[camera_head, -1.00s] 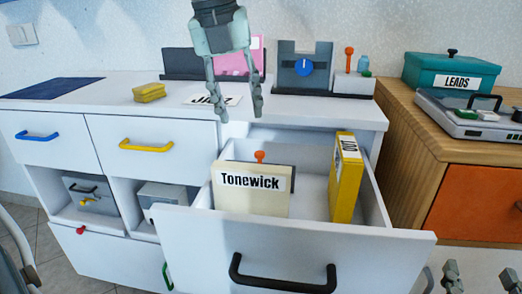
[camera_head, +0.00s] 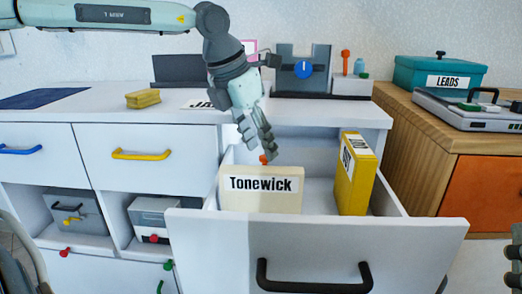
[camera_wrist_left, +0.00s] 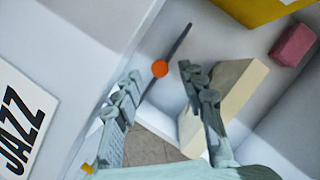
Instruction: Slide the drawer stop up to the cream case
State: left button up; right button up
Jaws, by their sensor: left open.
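The cream case (camera_head: 260,201), labelled Tonewick, stands upright in the open drawer (camera_head: 335,240); it also shows in the wrist view (camera_wrist_left: 232,98). The drawer stop is a thin dark plate with an orange knob (camera_wrist_left: 160,69). In the wrist view a gap lies between the stop and the cream case. In the head view only the orange knob (camera_head: 263,159) shows above the case; the plate is hidden. My left gripper (camera_head: 256,147) is open and points down just above the knob, which appears between its fingertips in the wrist view. My right gripper (camera_head: 515,258) is only partly visible at the right edge.
A yellow case (camera_head: 355,178) stands at the right in the drawer. A pink block (camera_wrist_left: 293,45) lies inside too. The drawer walls are close around the left gripper. A white JAZZ card (camera_wrist_left: 20,125) lies on the cabinet top behind.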

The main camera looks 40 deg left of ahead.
pick_arm(q)
jog(key=shift+w+f, duration=0.25)
jog(key=shift+f, duration=0.45)
grip_shut()
